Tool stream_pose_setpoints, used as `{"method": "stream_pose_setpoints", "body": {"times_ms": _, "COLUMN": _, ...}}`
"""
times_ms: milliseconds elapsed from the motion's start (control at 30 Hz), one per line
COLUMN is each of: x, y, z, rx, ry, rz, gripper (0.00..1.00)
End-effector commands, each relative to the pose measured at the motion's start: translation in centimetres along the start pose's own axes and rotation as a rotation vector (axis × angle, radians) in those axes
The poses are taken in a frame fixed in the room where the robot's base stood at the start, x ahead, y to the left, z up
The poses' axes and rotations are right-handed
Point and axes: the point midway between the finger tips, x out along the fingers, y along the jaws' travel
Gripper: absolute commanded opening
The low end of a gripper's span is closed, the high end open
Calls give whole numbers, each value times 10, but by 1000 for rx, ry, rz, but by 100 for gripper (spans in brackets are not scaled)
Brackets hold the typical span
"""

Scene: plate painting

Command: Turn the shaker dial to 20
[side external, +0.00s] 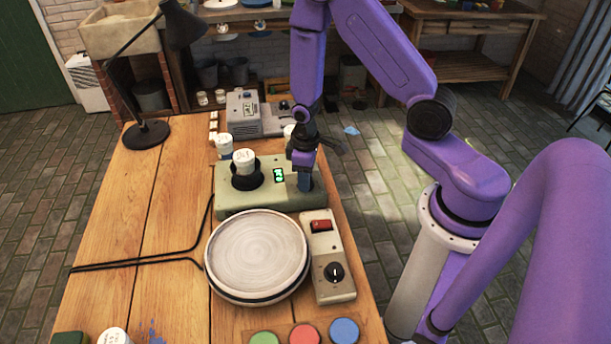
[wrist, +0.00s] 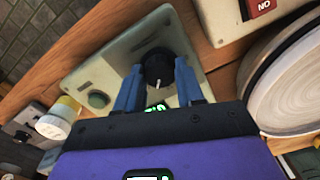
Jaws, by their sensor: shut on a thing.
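The shaker (side external: 228,199) is a pale green box on the wooden table, with a white-lidded jar (side external: 244,158) in its black holder and a small green-lit display (side external: 279,175). The display's digits are too small to read surely. My gripper (side external: 304,185) is at the right end of the shaker and hides the dial in the side view. In the wrist view the black shaker dial (wrist: 158,66), with a white pointer line, sits between the two blue fingers of my gripper (wrist: 157,88). The fingers are shut on the dial. A green button (wrist: 99,99) is beside it.
A round plate (side external: 258,252) on a turntable stands in front of the shaker. A control box (side external: 333,280) with a red switch and black knob is to its right. A grey device (side external: 243,110), a lamp (side external: 148,133) and small jars stand behind. Black cables cross the left.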

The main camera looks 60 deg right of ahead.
Motion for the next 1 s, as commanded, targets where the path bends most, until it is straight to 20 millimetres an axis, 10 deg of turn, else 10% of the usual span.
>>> {"method": "stream_pose_setpoints", "body": {"times_ms": 1000, "x": 0, "y": 0, "z": 0, "rx": 895, "ry": 0, "rz": 0, "gripper": 7}}
